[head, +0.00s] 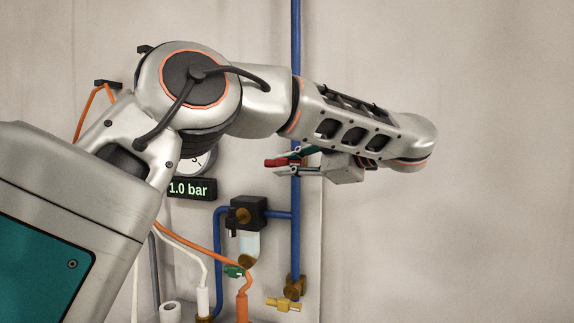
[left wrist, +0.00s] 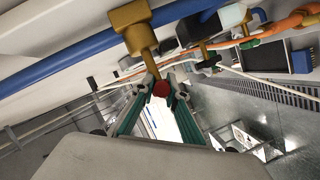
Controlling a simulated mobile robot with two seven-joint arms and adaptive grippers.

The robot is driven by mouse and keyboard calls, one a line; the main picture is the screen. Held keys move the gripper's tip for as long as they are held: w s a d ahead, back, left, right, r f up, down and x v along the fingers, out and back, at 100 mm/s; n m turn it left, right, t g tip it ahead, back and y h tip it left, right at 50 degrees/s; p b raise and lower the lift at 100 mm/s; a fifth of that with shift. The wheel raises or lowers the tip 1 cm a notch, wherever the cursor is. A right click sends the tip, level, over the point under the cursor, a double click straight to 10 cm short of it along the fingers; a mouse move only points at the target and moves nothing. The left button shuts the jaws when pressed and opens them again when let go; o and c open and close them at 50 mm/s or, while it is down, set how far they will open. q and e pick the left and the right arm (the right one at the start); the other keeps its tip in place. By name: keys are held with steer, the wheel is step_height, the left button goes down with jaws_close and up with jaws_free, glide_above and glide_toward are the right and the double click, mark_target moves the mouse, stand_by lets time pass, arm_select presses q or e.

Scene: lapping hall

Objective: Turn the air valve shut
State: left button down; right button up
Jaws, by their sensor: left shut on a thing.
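The air valve has a red handle (head: 277,162), seen in the head view in front of the vertical blue pipe (head: 295,230). My left gripper (head: 284,165) reaches in from the right side of the pipe, its fingers closed on the red handle. In the left wrist view the red handle (left wrist: 160,90) sits between the two fingertips (left wrist: 161,94), close to a brass fitting (left wrist: 134,30) on the blue pipe (left wrist: 70,62). In the head view the gripper and arm hide the valve body. My right gripper is not in view.
A black display (head: 190,188) reads 1.0 bar, below a round gauge (head: 208,162) mostly hidden by my arm. A filter unit (head: 247,215) with a clear bowl hangs left of the pipe. A brass tap (head: 284,304) sits lower down. The wall at right is bare.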

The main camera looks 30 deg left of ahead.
mark_target(297, 163)
arm_select(q)
steer(key=c, duration=2)
jaws_free()
steer(key=v, duration=0.7)
steer(key=shift+d+r, duration=0.1)
steer(key=shift+d, duration=0.05)
